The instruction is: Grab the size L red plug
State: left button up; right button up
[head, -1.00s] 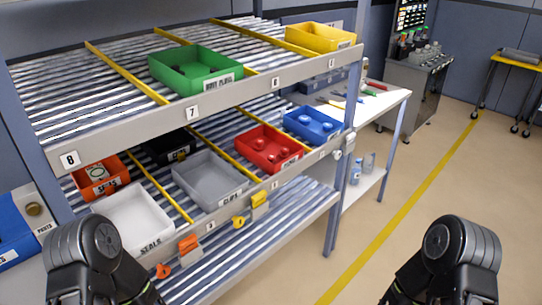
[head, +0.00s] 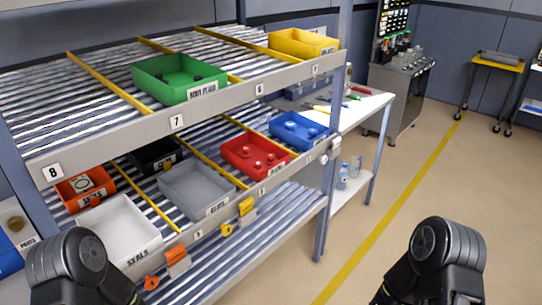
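A red bin (head: 254,156) holds several red plugs (head: 257,160) on the lower shelf level, right of the grey bin. The plugs' sizes cannot be read at this distance. Parts of my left arm (head: 68,262) and my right arm (head: 447,250) show at the bottom left and bottom right, well short of the red bin. The fingertips of both grippers are outside the picture.
A blue bin (head: 298,130) stands right of the red one, a grey bin (head: 196,190) left of it. The upper shelf's front rail (head: 220,102) runs above them. Yellow and orange tags hang at the lower rail. The floor (head: 420,190) on the right is clear.

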aim_at(246, 151)
jog(key=i+l+u, duration=0.1)
jog(key=i+l, duration=0.15)
jog(key=l, duration=0.15)
jog(key=i+l+u, duration=0.15)
jog(key=l, duration=0.3)
jog(key=i+l+u, duration=0.1)
jog(key=i+l, duration=0.15)
jog(key=l, duration=0.25)
jog(key=i+l+u, duration=0.1)
jog(key=l, duration=0.35)
jog(key=i+l+u, duration=0.1)
jog(key=i+l, duration=0.15)
jog(key=l, duration=0.25)
jog(key=i+l+u, duration=0.15)
jog(key=l, duration=0.35)
jog(key=i+l+u, duration=0.1)
jog(key=l, duration=0.45)
jog(key=i+l+u, duration=0.1)
jog(key=l, duration=0.4)
